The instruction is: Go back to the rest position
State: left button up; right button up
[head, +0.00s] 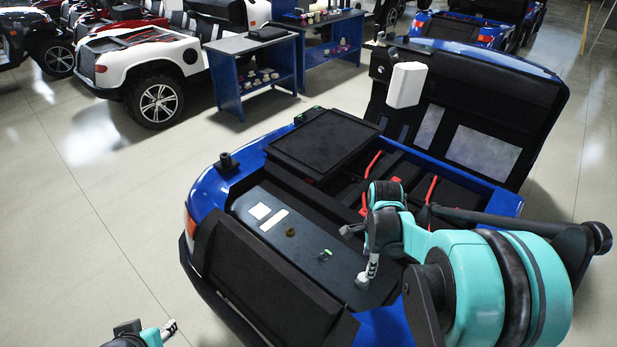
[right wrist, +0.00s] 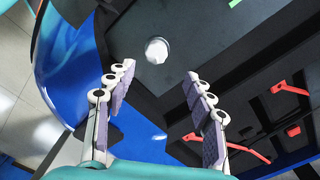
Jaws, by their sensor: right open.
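My right gripper (head: 372,265) hangs over the dark rear deck of a blue vehicle, beside the deck's front right corner. In the right wrist view its two fingers (right wrist: 158,74) are spread apart with nothing between the pads. A round white knob (right wrist: 156,50) on the dark panel shows just beyond the fingertips; it also shows in the head view (head: 362,281), close under the fingers. Whether they touch it I cannot tell. My left gripper (head: 168,330) shows only in part at the bottom edge of the head view, over the floor; its opening is unclear.
The blue vehicle (head: 208,190) has a raised black lid (head: 475,95), a dark flat panel (head: 322,140) and red levers (head: 372,165). Blue workbenches (head: 228,85) and a white vehicle (head: 140,65) stand behind. The floor (head: 90,220) at left is clear.

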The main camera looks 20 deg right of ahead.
jog(key=shift+a+r+n, duration=0.25)
jog(key=shift+a+n, duration=0.05)
jog(key=s+a+r+n+t, duration=0.2)
jog(key=a+r+n+t, duration=0.1)
jog(key=a+n, duration=0.5)
jog(key=s+a+r+n+t, duration=0.3)
jog(key=a+r+n, duration=0.3)
jog(key=n, duration=0.8)
jog(key=shift+s+a+r+n+t, duration=0.3)
jog(key=shift+a+t, duration=0.3)
jog(key=shift+a, duration=0.65)
jog(key=shift+d, duration=0.1)
